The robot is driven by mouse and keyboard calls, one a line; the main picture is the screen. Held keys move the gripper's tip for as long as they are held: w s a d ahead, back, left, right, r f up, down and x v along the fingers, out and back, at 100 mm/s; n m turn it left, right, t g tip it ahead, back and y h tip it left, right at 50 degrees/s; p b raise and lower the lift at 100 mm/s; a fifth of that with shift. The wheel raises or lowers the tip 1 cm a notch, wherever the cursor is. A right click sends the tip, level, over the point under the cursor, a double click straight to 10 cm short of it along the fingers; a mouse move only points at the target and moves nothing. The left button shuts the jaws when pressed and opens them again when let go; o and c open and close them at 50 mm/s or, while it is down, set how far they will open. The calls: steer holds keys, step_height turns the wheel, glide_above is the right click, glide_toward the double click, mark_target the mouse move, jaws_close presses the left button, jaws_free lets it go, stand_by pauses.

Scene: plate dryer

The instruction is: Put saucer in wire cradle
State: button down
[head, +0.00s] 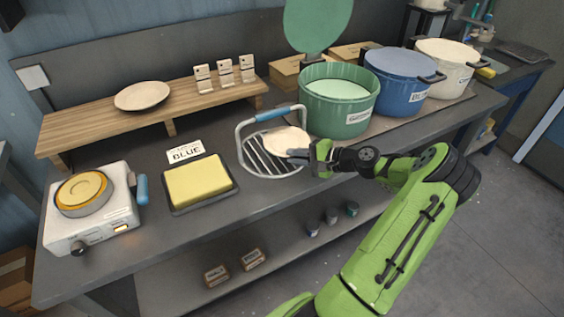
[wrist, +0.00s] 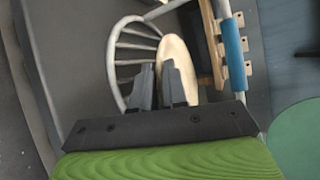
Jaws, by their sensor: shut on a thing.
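The cream saucer (head: 285,140) is held tilted in my gripper (head: 304,154), over the wire cradle. The wire cradle (head: 252,158) is a grey wire basket with a blue-gripped handle (head: 274,114), standing on the bench left of the green pot. In the wrist view, the saucer (wrist: 177,55) shows edge-on between my gripper's dark fingers (wrist: 160,85). The cradle's wires (wrist: 118,55) lie beyond and to the left of it. I cannot tell whether the saucer touches the wires. My gripper is shut on the saucer's near edge.
A green pot (head: 355,114) with its raised lid stands close right of the cradle, with blue (head: 400,80) and white (head: 445,68) pots beyond. A yellow sponge tray (head: 232,186) lies left. A wooden shelf (head: 190,108) behind holds another plate (head: 142,95).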

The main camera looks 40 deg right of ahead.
mark_target(276, 151)
steer(key=w, duration=0.2)
steer(key=w+a, duration=0.1)
steer(key=w, duration=0.1)
steer(key=shift+a, duration=0.1)
step_height(276, 151, down, 3)
steer(key=shift+f+b, duration=0.2)
steer(key=shift+b, duration=0.75)
steer(key=shift+f, duration=0.2)
steer(key=c, duration=1.4)
jaws_free()
steer(key=shift+c, duration=0.2)
